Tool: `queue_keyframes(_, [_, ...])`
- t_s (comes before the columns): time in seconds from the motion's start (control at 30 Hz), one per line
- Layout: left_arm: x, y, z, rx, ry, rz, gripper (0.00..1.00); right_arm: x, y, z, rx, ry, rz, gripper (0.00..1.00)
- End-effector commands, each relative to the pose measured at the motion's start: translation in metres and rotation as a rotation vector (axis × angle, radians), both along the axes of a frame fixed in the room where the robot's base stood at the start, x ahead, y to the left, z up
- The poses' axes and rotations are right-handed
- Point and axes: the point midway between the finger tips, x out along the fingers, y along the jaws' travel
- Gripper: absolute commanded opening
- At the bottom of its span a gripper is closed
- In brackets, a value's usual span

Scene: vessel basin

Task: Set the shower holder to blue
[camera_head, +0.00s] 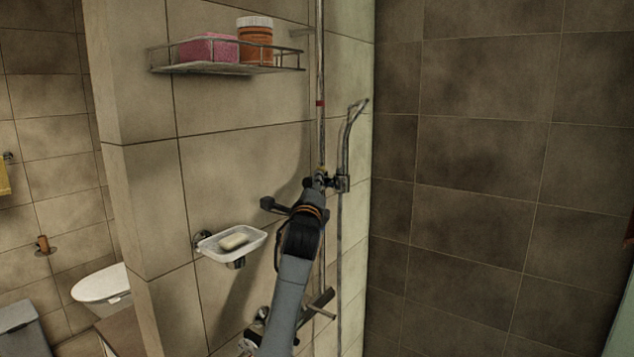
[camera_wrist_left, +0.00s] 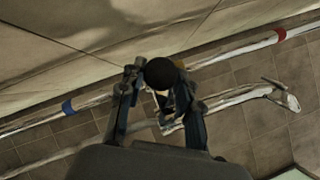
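The shower holder (camera_head: 341,183) sits on the vertical shower rail (camera_head: 320,60), just below a yellow band (camera_head: 321,169) and below a red band (camera_head: 320,103). The hand shower (camera_head: 350,130) stands upright in it. My left gripper (camera_head: 318,182) is at the holder. In the left wrist view, the holder's round black knob (camera_wrist_left: 162,73) lies between the fingertips of my left gripper (camera_wrist_left: 160,82), which look closed on it. There the red band (camera_wrist_left: 280,35) and blue band (camera_wrist_left: 68,107) lie on opposite sides of the holder. My right gripper is out of view.
A wire shelf (camera_head: 225,69) with a pink block (camera_head: 208,48) and an orange jar (camera_head: 255,42) hangs above left. A soap dish (camera_head: 228,252) sticks out left of my arm. A mixer tap (camera_head: 322,303) is below. The right side is clear before the dark wall.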

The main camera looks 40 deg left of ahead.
Motion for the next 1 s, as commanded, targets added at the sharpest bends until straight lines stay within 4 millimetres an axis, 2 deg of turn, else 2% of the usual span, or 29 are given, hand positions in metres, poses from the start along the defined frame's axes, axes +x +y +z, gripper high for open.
queue_keyframes(0.03, [-0.003, 0.003, 0.006, 0.008, -0.008, 0.009, 0.0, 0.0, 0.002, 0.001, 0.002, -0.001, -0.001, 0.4])
queue_keyframes(0.23, [-0.004, 0.004, 0.008, 0.011, -0.01, 0.013, 0.0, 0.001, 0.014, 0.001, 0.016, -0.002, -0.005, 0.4])
queue_keyframes(0.47, [-0.005, 0.006, -0.002, 0.011, -0.008, 0.015, 0.0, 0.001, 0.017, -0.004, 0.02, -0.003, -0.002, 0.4])
queue_keyframes(0.67, [-0.006, 0.009, -0.032, 0.006, -0.003, 0.015, 0.0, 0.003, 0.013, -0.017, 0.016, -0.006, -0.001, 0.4])
queue_keyframes(1.0, [-0.007, 0.011, -0.096, 0.001, 0.0, 0.016, 0.0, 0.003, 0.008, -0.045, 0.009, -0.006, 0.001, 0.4])
